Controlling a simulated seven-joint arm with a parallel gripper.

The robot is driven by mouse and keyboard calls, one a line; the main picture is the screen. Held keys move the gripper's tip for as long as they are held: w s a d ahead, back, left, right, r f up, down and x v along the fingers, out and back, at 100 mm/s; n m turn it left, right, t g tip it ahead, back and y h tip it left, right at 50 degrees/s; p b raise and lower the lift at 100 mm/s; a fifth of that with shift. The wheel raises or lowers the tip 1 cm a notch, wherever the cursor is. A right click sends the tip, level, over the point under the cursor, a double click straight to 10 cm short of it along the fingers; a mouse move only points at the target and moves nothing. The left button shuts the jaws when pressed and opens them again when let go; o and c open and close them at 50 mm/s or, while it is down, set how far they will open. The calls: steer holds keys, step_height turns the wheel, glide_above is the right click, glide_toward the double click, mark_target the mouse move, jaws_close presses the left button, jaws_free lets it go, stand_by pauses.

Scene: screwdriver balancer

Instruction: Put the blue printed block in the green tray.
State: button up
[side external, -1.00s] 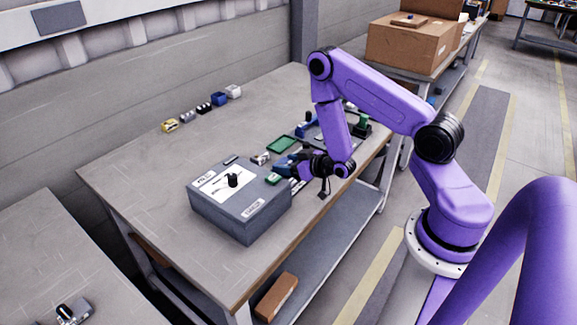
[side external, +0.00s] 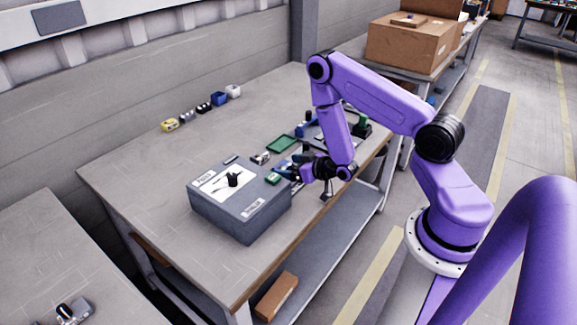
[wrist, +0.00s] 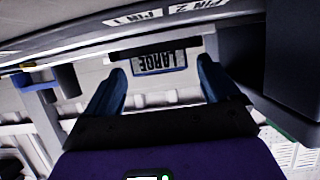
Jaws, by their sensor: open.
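The green tray (side external: 282,143) lies flat on the table behind the grey box, and no blue block shows in it. A small blue thing (side external: 280,167) lies close to my gripper (side external: 293,172); it is partly hidden, and I cannot tell for certain that it is the printed block. My gripper is low over the table's near edge, right of the grey box. In the wrist view, my gripper (wrist: 162,80) has its two fingers apart.
A grey box (side external: 225,215) with a black knob stands left of my gripper. A small green piece (side external: 272,179) is beside it. Several small items, including a yellow one (side external: 169,125), line the back. The table's left part is clear.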

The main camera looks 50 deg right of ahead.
steer(key=v, duration=0.6)
steer(key=shift+s+r, duration=0.2)
steer(key=shift+s, duration=0.1)
steer(key=c, duration=0.3)
